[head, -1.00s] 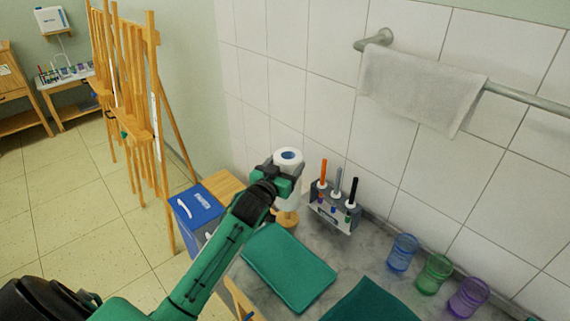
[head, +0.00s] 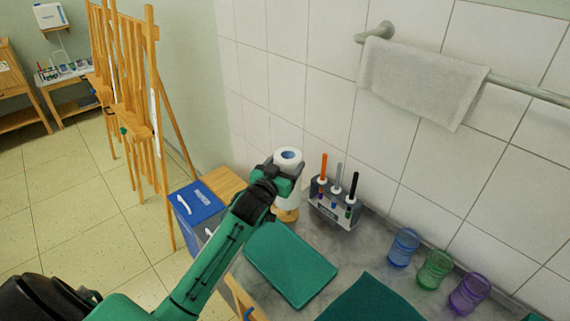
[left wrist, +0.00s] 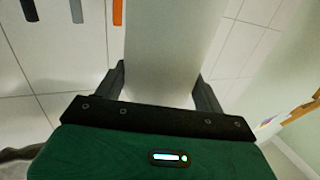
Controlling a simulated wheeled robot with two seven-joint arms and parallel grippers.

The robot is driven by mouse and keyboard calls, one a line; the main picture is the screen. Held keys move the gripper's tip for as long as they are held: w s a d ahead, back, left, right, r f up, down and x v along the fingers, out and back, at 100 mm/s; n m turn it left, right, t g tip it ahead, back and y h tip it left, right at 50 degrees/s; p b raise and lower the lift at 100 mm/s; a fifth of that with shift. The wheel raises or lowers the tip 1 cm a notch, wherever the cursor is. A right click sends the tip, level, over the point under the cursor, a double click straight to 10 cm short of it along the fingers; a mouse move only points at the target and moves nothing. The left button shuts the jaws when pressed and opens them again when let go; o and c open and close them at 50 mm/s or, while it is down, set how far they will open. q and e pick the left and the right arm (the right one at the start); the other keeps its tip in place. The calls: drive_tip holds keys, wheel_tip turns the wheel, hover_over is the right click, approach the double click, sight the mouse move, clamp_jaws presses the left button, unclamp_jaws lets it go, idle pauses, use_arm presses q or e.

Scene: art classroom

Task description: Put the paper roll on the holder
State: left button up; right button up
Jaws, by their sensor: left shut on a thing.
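The white paper roll (head: 288,158) stands upright in my left gripper (head: 284,176), its blue-rimmed core opening facing up. In the left wrist view the roll (left wrist: 172,50) fills the space between the two fingers of the gripper (left wrist: 163,85), which are shut on it. A round light-wood base (head: 287,214), which looks like the holder, stands on the counter directly below the roll. The holder's post does not show, so I cannot tell whether it is inside the roll. The gripper and roll hide part of the base. My right gripper is not in view.
A green tray (head: 290,265) lies in front. Blue, green (head: 434,270) and purple cups stand further right. A blue-lidded bin (head: 198,203) is at left. The tiled wall is behind.

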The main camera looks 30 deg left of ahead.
use_arm(q)
drive_tip(key=shift+f+b, duration=1.45)
drive_tip(key=shift+f, duration=1.1)
drive_tip(key=o, duration=1.5)
drive_tip(key=shift+c, duration=0.2)
drive_tip(key=shift+o, duration=0.2)
wheel_tip(320, 180, up, 8)
drive_tip(key=p, duration=0.7)
